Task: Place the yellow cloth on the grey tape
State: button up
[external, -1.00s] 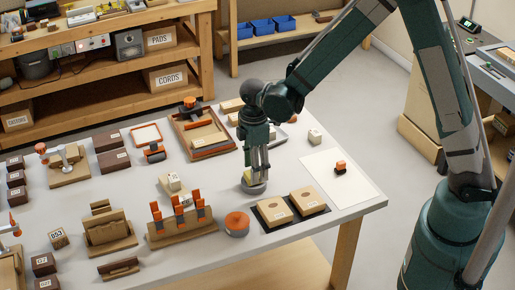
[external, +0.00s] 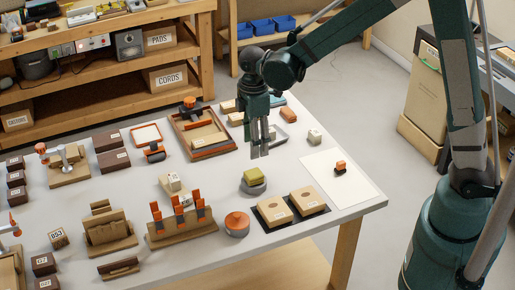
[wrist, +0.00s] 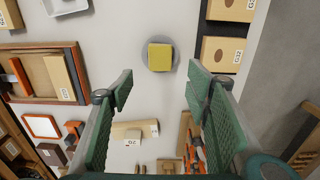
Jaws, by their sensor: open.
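The yellow cloth (external: 254,176) is a small folded block. It lies on top of the grey tape (external: 252,190), a round grey roll on the white table. In the wrist view the cloth (wrist: 160,57) sits within the outline of the grey tape (wrist: 145,60), whose rim shows around it. My gripper (external: 261,154) is open and empty, above and apart from the cloth. In the wrist view its two fingers (wrist: 160,88) are spread wide with nothing between them.
An orange-topped round roll (external: 237,222) stands just in front of the tape. A black mat with two tan boxes (external: 309,200) lies to the right. An orange-pegged wooden rack (external: 182,226) is at left. A white sheet (external: 340,190) bears a small orange-and-black item.

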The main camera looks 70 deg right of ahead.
dwell(0.7)
jog(key=s+a+r+m+t, duration=0.2)
jog(key=s+a+r+m, duration=0.1)
jog(key=s+r, duration=0.6)
jog(key=s+a+r+m+t, duration=0.3)
jog(key=s+r, duration=0.5)
jog(key=s, duration=0.1)
jog(key=s+a+r+m+t, duration=0.1)
jog(key=s+m+t, duration=0.1)
jog(key=s, duration=0.7)
jog(key=shift+s+a+r+m, duration=0.15)
jog(key=shift+s+a+m, duration=0.15)
jog(key=shift+a+m, duration=0.15)
dwell(0.9)
